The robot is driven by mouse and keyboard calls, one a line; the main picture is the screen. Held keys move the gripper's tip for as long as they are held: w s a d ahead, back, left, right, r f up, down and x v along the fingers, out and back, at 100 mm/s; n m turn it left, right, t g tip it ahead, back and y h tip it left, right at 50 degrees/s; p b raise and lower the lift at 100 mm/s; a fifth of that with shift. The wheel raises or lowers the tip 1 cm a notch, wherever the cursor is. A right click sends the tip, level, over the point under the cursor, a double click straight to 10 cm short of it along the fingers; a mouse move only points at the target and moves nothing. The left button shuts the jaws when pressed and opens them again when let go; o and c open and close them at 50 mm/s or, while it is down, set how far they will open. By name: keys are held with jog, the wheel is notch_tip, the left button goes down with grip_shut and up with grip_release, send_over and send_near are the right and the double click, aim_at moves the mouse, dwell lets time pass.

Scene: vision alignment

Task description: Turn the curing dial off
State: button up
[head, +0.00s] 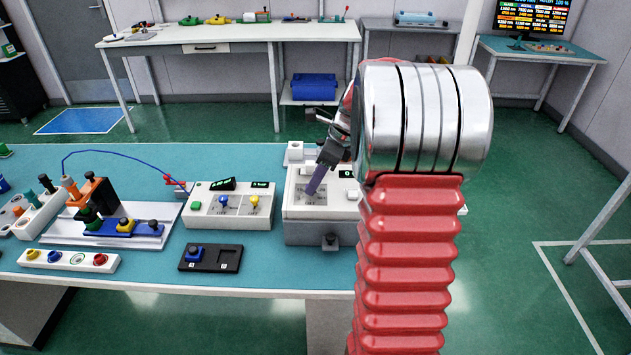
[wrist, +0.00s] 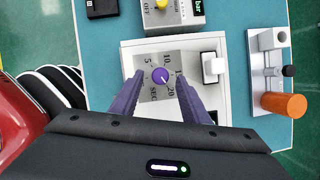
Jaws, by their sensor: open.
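The curing dial is a small purple knob (wrist: 160,75) on a grey plate marked 5, 10, 20 and SEC, on top of a white box (wrist: 130,62). A small light mark on the knob seems to point to the lower right. My gripper (wrist: 159,78) is open, with one purple finger on each side of the knob. Whether the fingers touch it cannot be told. In the head view my gripper (head: 317,181) reaches down over the white box (head: 300,208) on the teal bench, and the knob is hidden there.
A white rocker-like block (wrist: 212,67) sits beside the dial. A control box with blue and yellow knobs (head: 230,213) stands to the left in the head view. A black tray (head: 210,258) lies in front of it. A fixture with an orange cylinder (wrist: 283,104) shows in the wrist view.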

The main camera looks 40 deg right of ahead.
jog(key=shift+w+a+f, duration=0.2)
jog(key=shift+w+f, duration=0.05)
jog(key=shift+f, duration=0.4)
jog(key=shift+c, duration=0.4)
jog(key=c, duration=0.9)
jog(key=shift+d, duration=0.15)
jog(key=shift+c, duration=0.4)
